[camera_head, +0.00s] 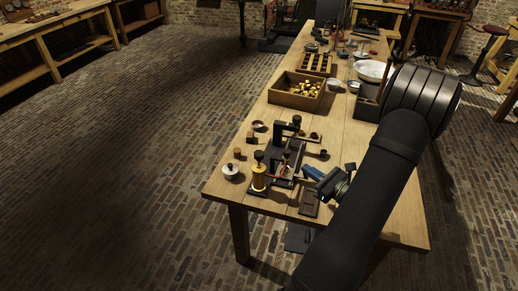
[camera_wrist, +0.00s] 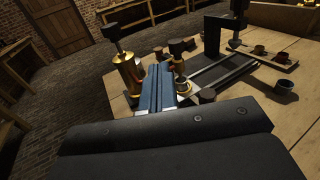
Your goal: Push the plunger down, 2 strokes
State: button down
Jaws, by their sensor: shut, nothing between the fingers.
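The plunger appears to be the dark round knob (camera_head: 258,156) on a thin rod above a yellow brass cylinder (camera_head: 259,180), near the table's front left. In the wrist view the knob (camera_wrist: 111,32) stands up, clear of the cylinder (camera_wrist: 128,72). My gripper (camera_head: 305,169) is shut and empty, with its blue fingers to the right of the cylinder and apart from it. In the wrist view the fingers (camera_wrist: 157,78) point forward, just right of the cylinder. Nothing visibly touches the knob.
A second dark knob (camera_wrist: 177,47) stands right of my fingers. A black press-like frame (camera_head: 290,132) is behind. A lidded white pot (camera_head: 230,171) sits left of the cylinder and a brown block (camera_head: 310,203) lies in front. A wooden box (camera_head: 297,91) of small parts is farther back.

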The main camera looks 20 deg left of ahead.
jog(key=s+a+r+n+g, duration=0.2)
jog(key=a+r+n+g, duration=0.2)
jog(key=a+n+g, duration=0.35)
notch_tip(320, 180, up, 17)
jog(key=n+h, duration=1.6)
send_over(259, 153)
jog(key=shift+m+g, duration=0.25)
jog(key=shift+g, duration=0.2)
notch_tip(259, 153, down, 14)
jog(key=shift+f, duration=0.1)
